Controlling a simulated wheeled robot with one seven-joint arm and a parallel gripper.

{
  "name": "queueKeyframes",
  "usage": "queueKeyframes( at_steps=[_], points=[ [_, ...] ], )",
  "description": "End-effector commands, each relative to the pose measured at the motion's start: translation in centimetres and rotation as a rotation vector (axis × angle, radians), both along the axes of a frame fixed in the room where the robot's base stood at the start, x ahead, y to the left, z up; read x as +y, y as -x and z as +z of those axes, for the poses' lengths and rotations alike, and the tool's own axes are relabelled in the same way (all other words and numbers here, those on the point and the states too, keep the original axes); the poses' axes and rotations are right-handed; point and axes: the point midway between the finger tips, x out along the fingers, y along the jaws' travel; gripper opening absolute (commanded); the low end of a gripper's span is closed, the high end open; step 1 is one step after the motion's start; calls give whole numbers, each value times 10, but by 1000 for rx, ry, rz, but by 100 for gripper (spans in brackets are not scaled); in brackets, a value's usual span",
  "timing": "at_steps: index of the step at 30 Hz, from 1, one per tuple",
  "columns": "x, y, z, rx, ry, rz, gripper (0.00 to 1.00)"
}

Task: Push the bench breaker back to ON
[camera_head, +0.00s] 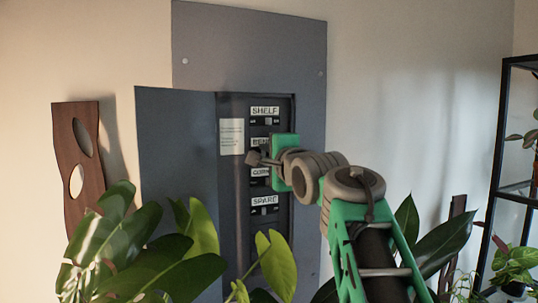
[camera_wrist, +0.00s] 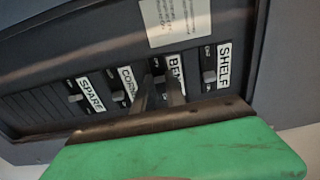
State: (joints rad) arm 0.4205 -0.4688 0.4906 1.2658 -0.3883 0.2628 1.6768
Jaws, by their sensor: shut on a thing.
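The bench breaker sits second from the top in the open panel, under its partly covered BENCH label (camera_head: 260,142); the label also shows in the wrist view (camera_wrist: 177,62). My gripper (camera_head: 254,159) is at this breaker, and its dark fingers (camera_wrist: 166,90) are shut on the breaker's switch. The fingers hide most of the switch, so I cannot tell whether it is at ON or OFF.
The SHELF breaker (camera_wrist: 209,77) is beside it, above in the head view. The CORNER breaker (camera_wrist: 118,97) and SPARE breaker (camera_wrist: 74,98) are on the other side. The panel door (camera_head: 177,150) hangs open leftward. Leafy plants (camera_head: 150,255) crowd below; a black shelf rack (camera_head: 497,170) stands right.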

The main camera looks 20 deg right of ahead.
Motion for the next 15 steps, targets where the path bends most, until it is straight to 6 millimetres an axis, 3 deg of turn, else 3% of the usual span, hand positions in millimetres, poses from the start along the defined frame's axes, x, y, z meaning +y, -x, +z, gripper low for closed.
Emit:
queueKeyframes(
  at_steps=[15],
  points=[
    [-6,0,2,2,-1,53,0]
  ],
)
